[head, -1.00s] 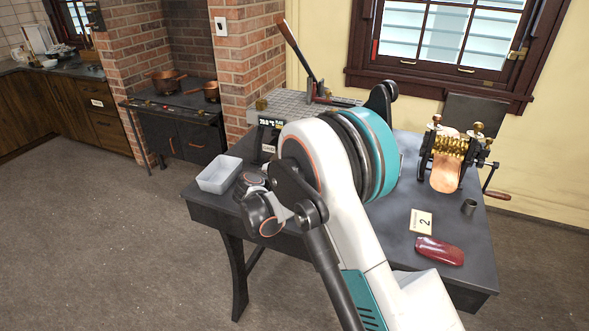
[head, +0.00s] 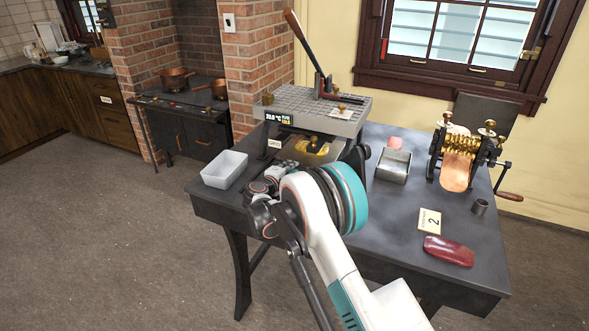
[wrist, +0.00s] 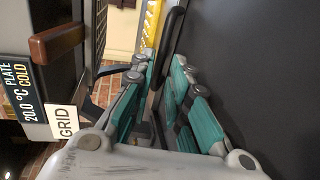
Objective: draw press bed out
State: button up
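The press (head: 322,108) stands at the back of the dark table, with a grey grid top, a tall lever and a display reading 20.0 °C, plate cold. Under its top, a yellow-and-dark part (head: 315,147) shows in the press bed area; my arm hides part of the front. My gripper (wrist: 165,58) points at the press front, its teal-padded fingers apart. A dark bar (wrist: 173,32) runs through the gap between the fingertips; contact with it cannot be told. The yellow part also shows beyond the fingertips in the wrist view (wrist: 151,25).
A pale tray (head: 225,169) stands left of my gripper.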

jog(key=shift+b+x, duration=0.55)
jog(key=shift+x, duration=1.8)
grip_shut()
